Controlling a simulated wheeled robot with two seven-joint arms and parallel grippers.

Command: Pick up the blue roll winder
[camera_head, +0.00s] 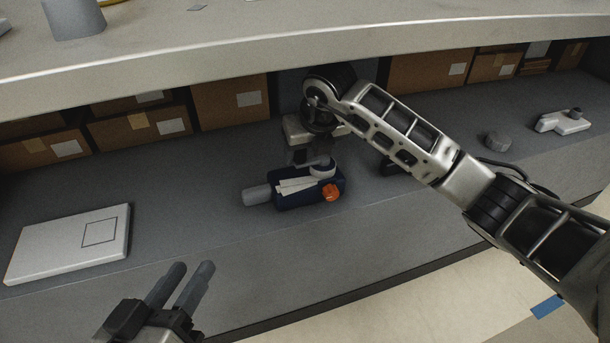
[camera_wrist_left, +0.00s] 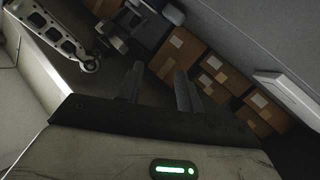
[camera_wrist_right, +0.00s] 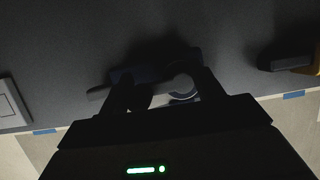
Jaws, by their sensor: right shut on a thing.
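The blue roll winder (camera_head: 292,201) sits on the grey lower shelf. It has a dark blue body, a grey cylinder at its left end, an orange knob and pale strips on top. My right gripper (camera_head: 318,168) comes down from above and is shut on the winder near its pale ring; the arm hides part of the contact. In the dark right wrist view, the winder's pale ring (camera_wrist_right: 182,84) shows between the fingers. My left gripper (camera_head: 180,277) is open and empty, in front of the shelf's edge.
A flat white box (camera_head: 70,245) lies on the shelf at left. Cardboard boxes (camera_head: 232,98) line the back. An upper counter (camera_head: 200,52) overhangs the shelf. A small grey object (camera_head: 497,140) and a white device (camera_head: 563,122) stand at right.

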